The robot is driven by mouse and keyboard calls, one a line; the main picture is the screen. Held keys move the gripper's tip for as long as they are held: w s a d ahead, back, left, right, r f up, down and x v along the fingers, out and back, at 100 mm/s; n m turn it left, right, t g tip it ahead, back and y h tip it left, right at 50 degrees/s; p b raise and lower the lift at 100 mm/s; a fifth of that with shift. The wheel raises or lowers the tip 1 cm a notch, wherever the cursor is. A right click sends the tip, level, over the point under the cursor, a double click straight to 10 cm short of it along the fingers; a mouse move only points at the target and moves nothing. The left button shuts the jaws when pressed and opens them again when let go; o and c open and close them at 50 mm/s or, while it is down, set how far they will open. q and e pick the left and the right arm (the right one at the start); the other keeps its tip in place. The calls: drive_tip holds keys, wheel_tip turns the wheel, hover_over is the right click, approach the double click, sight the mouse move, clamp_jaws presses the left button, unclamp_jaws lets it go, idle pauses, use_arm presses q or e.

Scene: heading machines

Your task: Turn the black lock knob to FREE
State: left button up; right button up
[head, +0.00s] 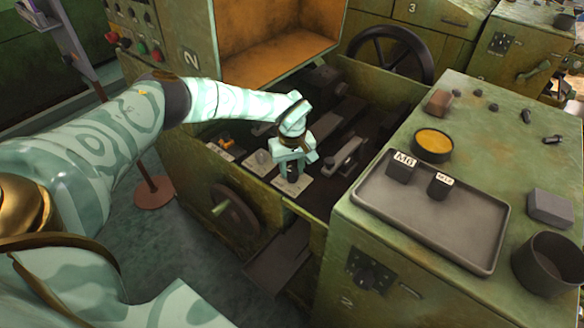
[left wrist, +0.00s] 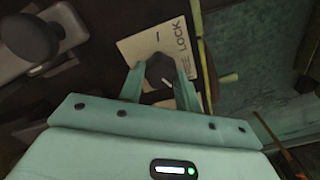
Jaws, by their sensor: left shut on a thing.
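The black lock knob (left wrist: 159,69) sits on a pale plate (left wrist: 144,48) in the left wrist view. The plate reads LOCK, with a second word beside it partly covered by a finger. A short pale mark shows on the knob's lower side, and a dark line is on the plate above it. My left gripper (left wrist: 160,84) has one finger on each side of the knob and is shut on it. In the head view my left gripper (head: 293,172) points down at the plate (head: 292,186) on the machine's edge, hiding most of the knob. My right gripper is not in view.
Another pale plate (head: 259,162) lies just left of the gripper, and a grey metal block (head: 345,152) to its right. A handwheel (head: 236,212) is on the machine's front. A tray (head: 440,222) with M6-marked and another black block lies on the right cabinet.

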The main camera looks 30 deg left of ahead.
sight(292, 171)
use_arm(q)
drive_tip(key=shift+w+m, duration=0.1)
drive_tip(key=shift+m, duration=1)
drive_tip(key=o, duration=1)
drive_tip(key=shift+c, duration=0.2)
wheel_tip(292, 171, up, 16)
drive_tip(key=p, duration=0.4)
drive_tip(key=shift+r, duration=0.2)
